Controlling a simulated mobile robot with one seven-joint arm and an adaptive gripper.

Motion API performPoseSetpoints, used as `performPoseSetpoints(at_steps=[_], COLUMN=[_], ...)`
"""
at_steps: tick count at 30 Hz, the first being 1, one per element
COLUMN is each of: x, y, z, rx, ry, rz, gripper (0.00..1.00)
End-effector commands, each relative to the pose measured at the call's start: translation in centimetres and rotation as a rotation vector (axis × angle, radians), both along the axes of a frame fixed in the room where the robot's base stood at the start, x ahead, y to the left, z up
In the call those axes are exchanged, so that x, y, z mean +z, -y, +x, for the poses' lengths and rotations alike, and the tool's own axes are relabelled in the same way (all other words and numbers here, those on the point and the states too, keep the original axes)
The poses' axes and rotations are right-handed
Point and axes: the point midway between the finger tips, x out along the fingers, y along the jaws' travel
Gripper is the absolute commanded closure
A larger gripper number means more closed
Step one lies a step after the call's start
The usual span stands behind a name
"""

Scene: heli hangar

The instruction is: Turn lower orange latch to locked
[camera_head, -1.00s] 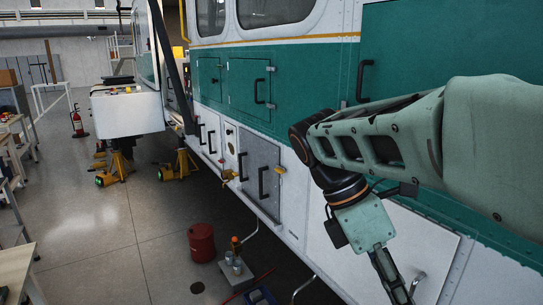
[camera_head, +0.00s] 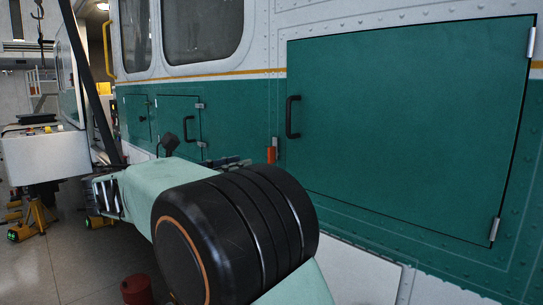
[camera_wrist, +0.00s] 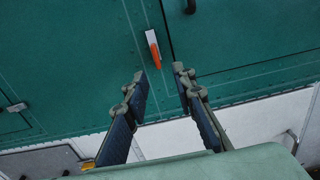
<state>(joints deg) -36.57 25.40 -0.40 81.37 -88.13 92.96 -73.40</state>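An orange latch (camera_wrist: 154,50) with a pale upper end sits on the green panel beside a door seam in the wrist view. It hangs nearly upright, tilted slightly. In the head view it shows as a small orange piece (camera_head: 271,154) left of the large green door. My gripper (camera_wrist: 159,74) is open and empty, its two fingers apart, with the latch beyond the gap between the tips and not touched. In the head view my arm mostly hides the gripper. A yellow-orange piece (camera_wrist: 88,165) shows low at left in the wrist view, partly covered.
The large green door (camera_head: 410,110) has a black handle (camera_head: 292,117) at its left side. Smaller green hatches (camera_head: 178,125) lie further left. A yellow stand (camera_head: 38,217) and a red can (camera_head: 137,289) are on the floor at left. Open floor lies between them.

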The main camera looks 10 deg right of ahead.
Motion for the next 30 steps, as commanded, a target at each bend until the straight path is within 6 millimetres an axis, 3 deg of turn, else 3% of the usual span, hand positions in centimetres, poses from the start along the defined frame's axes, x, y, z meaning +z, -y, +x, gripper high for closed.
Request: performPoseSetpoints(at_steps=[5, 21, 30], x=[0.4, 0.3, 0.2], y=[0.2, 7.6, 8.4], z=[1.0, 5.9, 6.4], rx=[0.016, 0.014, 0.016], ry=[0.013, 0.011, 0.011], rz=[-0.011, -0.009, -0.009], gripper=[0.76, 0.76, 0.76])
